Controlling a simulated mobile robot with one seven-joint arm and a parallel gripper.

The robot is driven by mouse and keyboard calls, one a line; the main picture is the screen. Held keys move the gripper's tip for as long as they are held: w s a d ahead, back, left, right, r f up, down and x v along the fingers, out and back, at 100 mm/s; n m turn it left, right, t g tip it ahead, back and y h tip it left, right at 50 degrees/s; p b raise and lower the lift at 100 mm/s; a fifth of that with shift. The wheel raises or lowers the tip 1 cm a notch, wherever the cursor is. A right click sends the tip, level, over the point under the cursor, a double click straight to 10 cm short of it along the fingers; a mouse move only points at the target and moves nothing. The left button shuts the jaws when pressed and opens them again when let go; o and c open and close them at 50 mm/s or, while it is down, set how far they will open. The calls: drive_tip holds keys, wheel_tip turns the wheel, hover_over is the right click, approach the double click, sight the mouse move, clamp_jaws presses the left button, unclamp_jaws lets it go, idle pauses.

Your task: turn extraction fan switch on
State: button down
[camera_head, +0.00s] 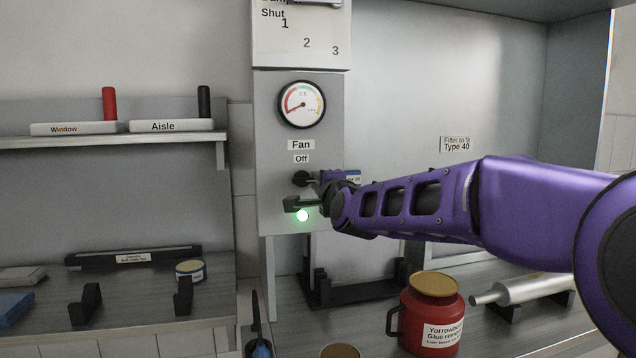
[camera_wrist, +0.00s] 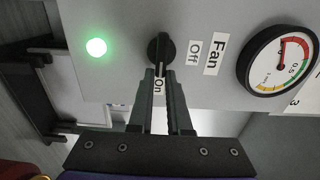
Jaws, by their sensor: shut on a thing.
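My gripper (camera_head: 303,192) reaches in from the right. In the wrist view, my gripper (camera_wrist: 160,74) has its fingers shut on the lever, one on each side. The round lamp (camera_head: 302,215) below the switch glows green. My fingers hide part of the lever.
A dial gauge (camera_head: 302,104) sits above the switch. A red glue-remover jar (camera_head: 432,318) stands on the bench below my arm, with a silver cylinder (camera_head: 525,289) to its right. A shelf (camera_head: 110,141) with labelled blocks is at left.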

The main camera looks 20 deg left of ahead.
drive_tip(key=shift+r, duration=0.1)
drive_tip(key=c, duration=0.9)
unclamp_jaws()
drive_tip(key=shift+o, duration=0.2)
